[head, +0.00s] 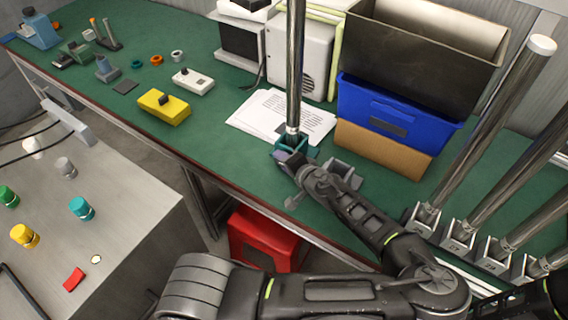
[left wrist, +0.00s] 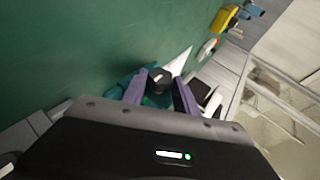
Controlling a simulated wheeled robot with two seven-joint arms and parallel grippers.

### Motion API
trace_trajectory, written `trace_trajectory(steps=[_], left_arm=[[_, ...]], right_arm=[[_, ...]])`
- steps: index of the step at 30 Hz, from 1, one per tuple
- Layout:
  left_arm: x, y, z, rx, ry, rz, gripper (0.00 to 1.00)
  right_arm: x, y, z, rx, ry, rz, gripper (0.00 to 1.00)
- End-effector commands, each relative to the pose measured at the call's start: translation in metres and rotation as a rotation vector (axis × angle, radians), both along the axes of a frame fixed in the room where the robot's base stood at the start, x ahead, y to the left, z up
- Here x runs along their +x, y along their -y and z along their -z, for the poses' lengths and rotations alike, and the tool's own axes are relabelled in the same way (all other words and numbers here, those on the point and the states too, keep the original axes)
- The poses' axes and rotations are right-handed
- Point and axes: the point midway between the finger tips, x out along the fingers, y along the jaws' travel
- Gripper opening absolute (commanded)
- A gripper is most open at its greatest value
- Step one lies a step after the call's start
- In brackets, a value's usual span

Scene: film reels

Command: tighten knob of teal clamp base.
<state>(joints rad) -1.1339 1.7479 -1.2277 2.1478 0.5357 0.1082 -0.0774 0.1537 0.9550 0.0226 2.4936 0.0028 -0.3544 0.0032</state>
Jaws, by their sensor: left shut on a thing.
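The teal clamp base (head: 311,146) stands on the green bench top near the front edge, with an upright metal pole (head: 295,70) in it. My left gripper (head: 291,161) is at the near side of the clamp base. In the left wrist view, the purple fingers of my left gripper (left wrist: 160,92) are shut on the black knob (left wrist: 159,77), one on each side. Part of the teal base (left wrist: 122,84) shows behind the fingers. The gripper hides the knob in the head view. My right gripper is not in view.
A grey clamp base (head: 343,172) stands close to the right. Papers (head: 262,112) lie behind the pole; a blue bin (head: 395,116) stands at the right. Several poles in grey bases (head: 424,217) stand further right. A red box (head: 262,238) is below the bench edge.

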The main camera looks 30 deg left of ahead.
Motion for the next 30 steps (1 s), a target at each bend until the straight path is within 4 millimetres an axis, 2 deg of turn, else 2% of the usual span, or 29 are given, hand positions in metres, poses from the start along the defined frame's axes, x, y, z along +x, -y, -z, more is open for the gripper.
trace_trajectory(steps=[8, 9, 16, 25, 30], left_arm=[[-0.002, -0.002, 0.0, 0.002, -0.005, -0.004, 0.0], [-0.002, -0.002, 0.001, 0.002, -0.006, -0.005, 0.37], [-0.002, -0.001, 0.001, 0.001, -0.005, -0.003, 0.56], [-0.002, 0.0, 0.0, 0.0, -0.004, -0.001, 0.57], [-0.005, 0.012, -0.006, 0.0, -0.003, 0.002, 0.57]], right_arm=[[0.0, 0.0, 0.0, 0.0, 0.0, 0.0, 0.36], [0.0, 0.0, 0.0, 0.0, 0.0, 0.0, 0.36], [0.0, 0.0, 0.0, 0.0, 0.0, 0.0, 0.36], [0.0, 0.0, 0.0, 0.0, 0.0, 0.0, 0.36], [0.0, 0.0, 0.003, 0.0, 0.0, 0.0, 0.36]])
